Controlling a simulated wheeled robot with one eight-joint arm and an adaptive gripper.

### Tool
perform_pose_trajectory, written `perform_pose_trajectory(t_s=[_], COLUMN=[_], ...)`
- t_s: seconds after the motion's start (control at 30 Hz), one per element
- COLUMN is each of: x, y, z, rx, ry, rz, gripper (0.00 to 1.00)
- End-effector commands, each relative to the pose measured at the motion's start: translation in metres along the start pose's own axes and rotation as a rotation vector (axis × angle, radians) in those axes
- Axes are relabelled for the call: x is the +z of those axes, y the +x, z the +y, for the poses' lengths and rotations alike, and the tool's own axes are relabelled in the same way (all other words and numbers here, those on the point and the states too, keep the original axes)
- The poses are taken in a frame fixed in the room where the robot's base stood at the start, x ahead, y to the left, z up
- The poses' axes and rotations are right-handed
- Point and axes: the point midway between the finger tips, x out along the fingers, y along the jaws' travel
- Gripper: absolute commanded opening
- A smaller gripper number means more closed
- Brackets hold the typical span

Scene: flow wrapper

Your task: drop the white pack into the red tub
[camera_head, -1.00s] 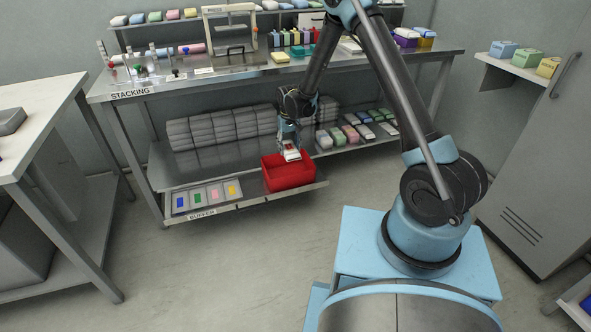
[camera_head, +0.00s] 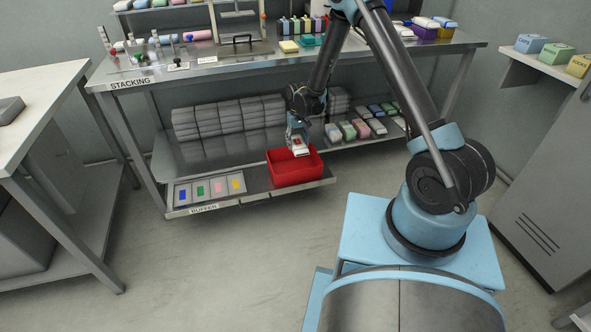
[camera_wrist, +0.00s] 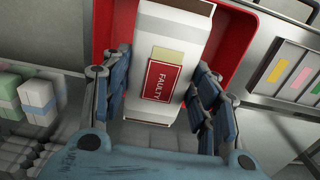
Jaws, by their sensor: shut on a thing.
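The white pack (camera_wrist: 172,28) carries a red label reading FAULTY and a small beige patch. My gripper (camera_wrist: 160,95) is shut on it, with one blue finger on each side in the wrist view. In the head view my gripper (camera_head: 298,138) holds the white pack (camera_head: 300,147) over the red tub (camera_head: 295,172). The tub stands on the lower shelf of the bench, and its red wall (camera_wrist: 235,40) shows behind the pack in the wrist view. The pack hides much of the tub's inside there.
A grey tray with coloured cards (camera_head: 210,189) lies left of the tub on the shelf marked BUFFER. Stacked grey packs (camera_head: 228,117) stand behind. Several pastel packs (camera_head: 347,130) sit to the right. The bench top (camera_head: 200,68) overhangs the shelf.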

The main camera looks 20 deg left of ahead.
Motion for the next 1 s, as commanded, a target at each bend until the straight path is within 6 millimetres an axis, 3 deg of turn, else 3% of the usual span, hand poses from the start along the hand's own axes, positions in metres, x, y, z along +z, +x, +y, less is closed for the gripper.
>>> perform_pose_trajectory(t_s=[0.2, 0.57, 0.6, 0.7, 1.0], x=[0.000, 0.000, 0.000, 0.000, 0.000], y=[0.015, 0.018, 0.018, 0.018, 0.018], z=[0.002, 0.002, 0.002, 0.002, 0.001], rx=[0.000, 0.000, 0.000, 0.000, 0.000], ry=[0.002, 0.002, 0.002, 0.001, 0.001], rz=[0.000, 0.000, 0.000, 0.000, 0.000], gripper=[0.30, 0.30, 0.59, 0.78, 0.78])
